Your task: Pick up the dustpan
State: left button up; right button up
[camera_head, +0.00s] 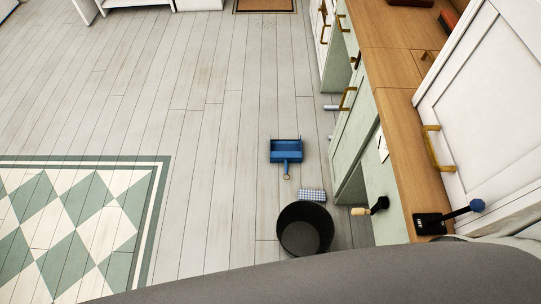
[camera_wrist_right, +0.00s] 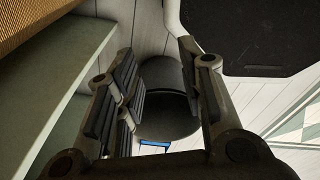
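The blue dustpan (camera_head: 286,152) lies on the grey plank floor in the head view, with its short handle toward me. In the right wrist view a small blue edge (camera_wrist_right: 155,145), which looks like part of it, shows behind the base of my right gripper (camera_wrist_right: 157,58); the rest is hidden. My right gripper is open, with its fingers spread and nothing between them. It does not show in the head view. My left gripper is in neither view.
A round black bin (camera_head: 305,232) stands on the floor near the dustpan, by a blue checked item (camera_head: 312,195). A green cabinet with a wooden top (camera_head: 393,115) runs along the right. A wooden-handled tool (camera_head: 360,211) is beside it. Floor left of the dustpan is clear.

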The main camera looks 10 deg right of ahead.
aim_at(286, 158)
jog(key=i+j+u, duration=0.3)
jog(key=i+j, duration=0.2)
jog(key=j, duration=0.15)
jog(key=i+j+u, duration=0.3)
jog(key=i+j, duration=0.25)
jog(key=i+z, duration=0.35)
jog(key=i+j+z, duration=0.1)
jog(key=i+z, duration=0.25)
jog(key=i+j+z, duration=0.15)
jog(key=z, duration=0.2)
jog(key=i+z, duration=0.2)
jog(key=z, duration=0.25)
jog(key=i+j+z, duration=0.15)
jog(key=z, duration=0.3)
jog(key=i+j+z, duration=0.1)
jog(key=z, duration=0.35)
jog(key=i+j+z, duration=0.1)
jog(key=j+z, duration=0.2)
jog(key=z, duration=0.15)
